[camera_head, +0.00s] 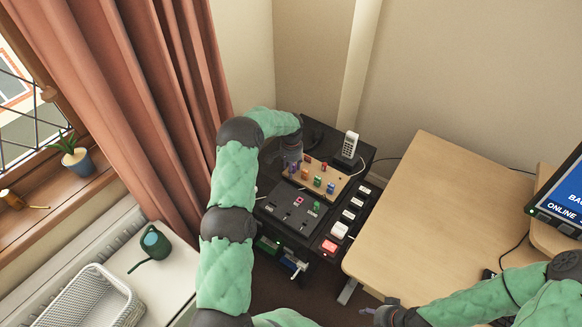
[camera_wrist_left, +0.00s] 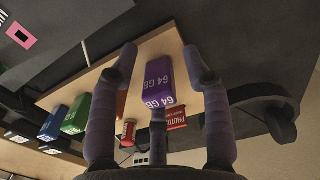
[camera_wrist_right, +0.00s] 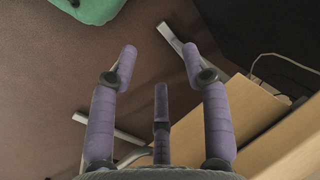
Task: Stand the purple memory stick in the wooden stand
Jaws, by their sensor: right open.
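The purple memory stick (camera_wrist_left: 158,82), marked 64 GB, shows in the left wrist view between the spread fingers of my left gripper (camera_wrist_left: 160,62). Gaps show on both sides of it. It is over the wooden stand (camera_wrist_left: 82,85); I cannot tell whether its lower end is seated in it. In the head view my left gripper (camera_head: 292,158) is at the back left of the wooden stand (camera_head: 342,184) and hides that corner. My right gripper (camera_head: 382,312), also in the right wrist view (camera_wrist_right: 163,68), is open and empty, low by the desk's front edge.
Blue (camera_wrist_left: 76,115), green (camera_wrist_left: 50,125), orange (camera_wrist_left: 108,85) and red (camera_wrist_left: 176,118) sticks are at the stand. A black panel (camera_head: 283,212) lies in front, a cordless phone (camera_head: 350,144) behind. The desk (camera_head: 440,215) is at the right.

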